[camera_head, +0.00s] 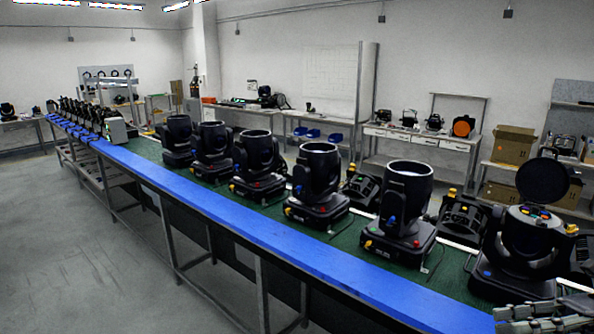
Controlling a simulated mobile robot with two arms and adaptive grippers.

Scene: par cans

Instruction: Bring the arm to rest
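My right gripper (545,318) shows at the bottom right corner, cut off by the picture's edge. Its grey fingers point left, in front of the base of the nearest black par can (527,240). I cannot tell whether the fingers are open or shut, and no held object shows. This can has a round black disc (543,180) standing up above it, with small coloured parts at its top. My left gripper is not in view.
A long bench with a blue front edge (230,218) and green top (340,238) carries a row of upright black cans, including one beside the nearest (408,195). Cardboard boxes (512,145) and a white worktable (415,138) stand behind. The floor (70,240) at left is clear.

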